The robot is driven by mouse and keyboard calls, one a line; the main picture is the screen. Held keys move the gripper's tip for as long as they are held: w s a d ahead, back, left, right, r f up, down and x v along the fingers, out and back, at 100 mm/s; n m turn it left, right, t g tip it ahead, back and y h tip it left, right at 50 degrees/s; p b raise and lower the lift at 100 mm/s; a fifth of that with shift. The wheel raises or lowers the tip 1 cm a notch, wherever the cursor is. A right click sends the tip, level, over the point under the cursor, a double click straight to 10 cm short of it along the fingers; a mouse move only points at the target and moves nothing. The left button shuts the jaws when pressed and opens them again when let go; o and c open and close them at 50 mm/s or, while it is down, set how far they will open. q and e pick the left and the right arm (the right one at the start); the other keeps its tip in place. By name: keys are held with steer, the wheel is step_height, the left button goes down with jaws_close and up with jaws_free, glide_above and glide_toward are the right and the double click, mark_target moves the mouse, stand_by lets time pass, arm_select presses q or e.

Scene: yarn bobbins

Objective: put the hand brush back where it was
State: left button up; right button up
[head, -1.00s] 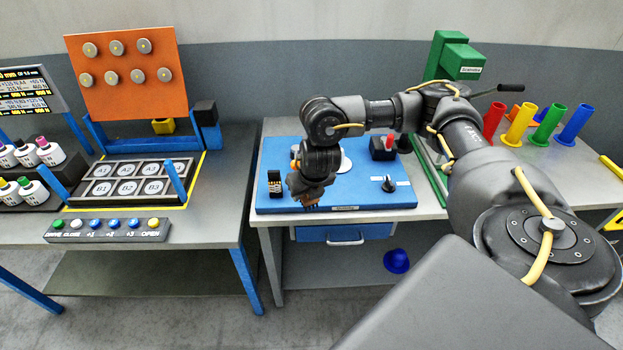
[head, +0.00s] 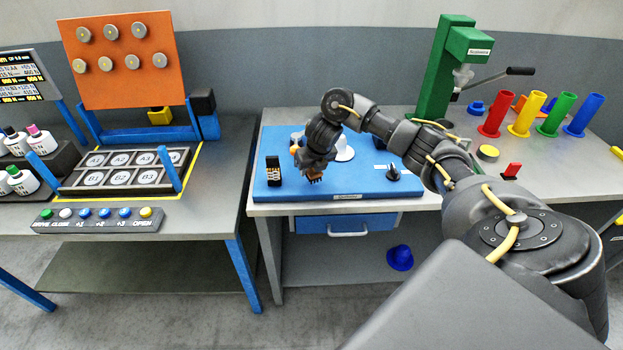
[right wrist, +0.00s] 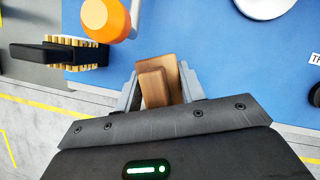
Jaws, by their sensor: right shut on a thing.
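The hand brush shows in the right wrist view as a brown wooden block (right wrist: 157,84) between the two fingers of my right gripper (right wrist: 160,92). In the head view, a small brown part of the brush (head: 314,174) with a dark lower edge shows under my right gripper (head: 315,169), over the front part of the blue board (head: 340,187). My right gripper is shut on the brush. I cannot tell whether the brush touches the board. My left gripper is not in view.
A black piece with a row of tan bars (head: 273,170) stands on the board, left of the brush. An orange round knob (right wrist: 105,18) is close by. A white dome (head: 343,150) and a black knob (head: 393,172) are farther right. The board's front strip is clear.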

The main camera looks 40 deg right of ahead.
mark_target(312, 176)
steer(key=shift+w+f, duration=0.1)
steer(key=shift+f, duration=0.15)
step_height(312, 176, down, 2)
steer(key=shift+d+b, duration=0.1)
steer(key=shift+b, duration=0.3)
steer(key=shift+w+d+f, duration=0.1)
steer(key=shift+f, duration=0.4)
steer(key=shift+f, duration=0.2)
steer(key=o, duration=1)
